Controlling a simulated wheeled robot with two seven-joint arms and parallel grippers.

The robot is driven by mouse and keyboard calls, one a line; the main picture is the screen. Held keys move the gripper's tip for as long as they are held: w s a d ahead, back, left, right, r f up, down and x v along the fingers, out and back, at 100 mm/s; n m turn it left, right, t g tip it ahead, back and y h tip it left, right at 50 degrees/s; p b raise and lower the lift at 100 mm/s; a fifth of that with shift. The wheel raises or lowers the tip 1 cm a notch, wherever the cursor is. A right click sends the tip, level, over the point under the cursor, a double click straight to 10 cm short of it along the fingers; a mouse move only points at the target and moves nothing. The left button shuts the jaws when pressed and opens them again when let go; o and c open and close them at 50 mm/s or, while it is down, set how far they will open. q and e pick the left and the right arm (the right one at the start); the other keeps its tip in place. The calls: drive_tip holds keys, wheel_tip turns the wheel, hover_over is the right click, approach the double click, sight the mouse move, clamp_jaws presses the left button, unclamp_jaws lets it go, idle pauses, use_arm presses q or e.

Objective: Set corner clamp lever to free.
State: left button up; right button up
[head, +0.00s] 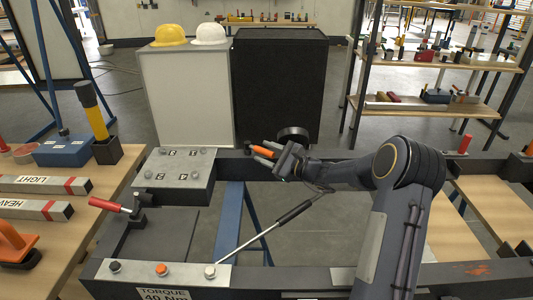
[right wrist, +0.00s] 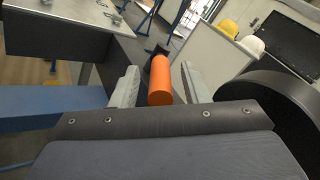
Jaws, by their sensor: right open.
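An orange lever handle (head: 262,151) stands at the far part of the dark frame. It also shows in the right wrist view as an orange cylinder (right wrist: 160,80), with a dark mount at its far end. My right gripper (head: 265,153) is open around this handle, one finger on each side, with visible gaps in the wrist view (right wrist: 160,72). The clamp body under the handle is mostly hidden by my gripper. A second clamp with a red handle (head: 105,204) is on the frame's left side, apart from my gripper. My left gripper is not in view.
A steel plate (head: 180,168) with bolts lies on the frame's far left corner. A torque wrench (head: 265,233) leans across the frame opening. A wooden bench (head: 60,235) with tools is at left. A grey cabinet (head: 187,95) and a black cabinet (head: 278,85) stand behind.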

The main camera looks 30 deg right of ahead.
drive_tip(key=v, duration=0.7)
drive_tip(key=shift+s, duration=0.3)
drive_tip(key=shift+d, duration=0.1)
